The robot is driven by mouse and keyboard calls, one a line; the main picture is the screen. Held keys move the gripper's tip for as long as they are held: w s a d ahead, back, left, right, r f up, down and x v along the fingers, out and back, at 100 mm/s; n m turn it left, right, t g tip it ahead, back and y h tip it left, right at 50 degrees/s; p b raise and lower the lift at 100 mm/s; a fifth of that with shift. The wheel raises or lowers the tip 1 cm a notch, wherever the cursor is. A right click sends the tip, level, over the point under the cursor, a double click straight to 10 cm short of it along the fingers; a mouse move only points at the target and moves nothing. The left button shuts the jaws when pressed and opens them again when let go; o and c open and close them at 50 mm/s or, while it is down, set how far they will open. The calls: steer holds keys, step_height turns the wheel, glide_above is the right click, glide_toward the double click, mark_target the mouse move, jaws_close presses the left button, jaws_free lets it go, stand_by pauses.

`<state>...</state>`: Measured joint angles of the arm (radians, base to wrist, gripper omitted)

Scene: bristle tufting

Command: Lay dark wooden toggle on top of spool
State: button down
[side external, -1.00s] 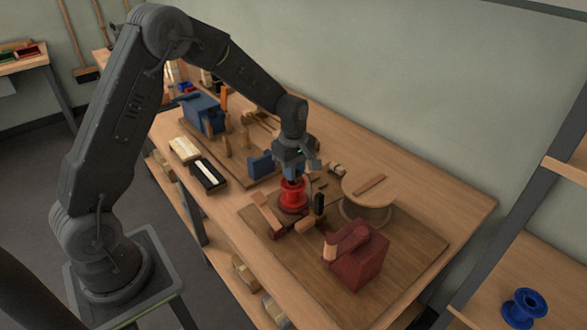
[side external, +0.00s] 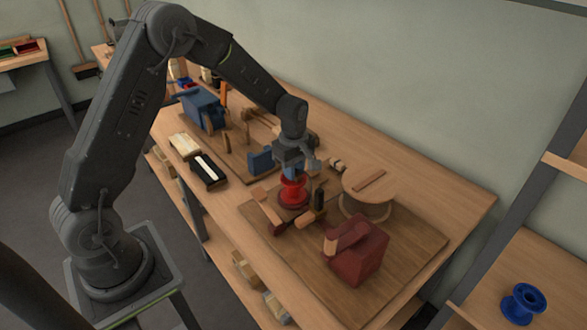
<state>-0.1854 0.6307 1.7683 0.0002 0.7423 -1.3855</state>
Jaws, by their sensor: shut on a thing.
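The red spool (side external: 293,193) stands upright directly under my gripper (side external: 291,172), at the left part of the brown work board. My gripper points down and appears shut on the top of the spool; its fingertips are small here and partly hidden. A dark reddish-brown wooden bar, which looks like the toggle (side external: 369,181), lies flat on a round pale wooden top (side external: 385,195) to the right of the spool, apart from my gripper.
A dark red block (side external: 357,258) stands at the front of the board (side external: 410,245). Wooden pieces (side external: 268,210) and a dark upright handle (side external: 319,198) crowd the spool. A blue block (side external: 260,162) is close to its left. A blue spool (side external: 524,303) sits on the right shelf.

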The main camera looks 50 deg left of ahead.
steer(key=shift+f, duration=0.25)
steer(key=c, duration=0.9)
jaws_free()
steer(key=shift+c, duration=0.2)
step_height(320, 180, up, 14)
steer(key=shift+f, duration=0.1)
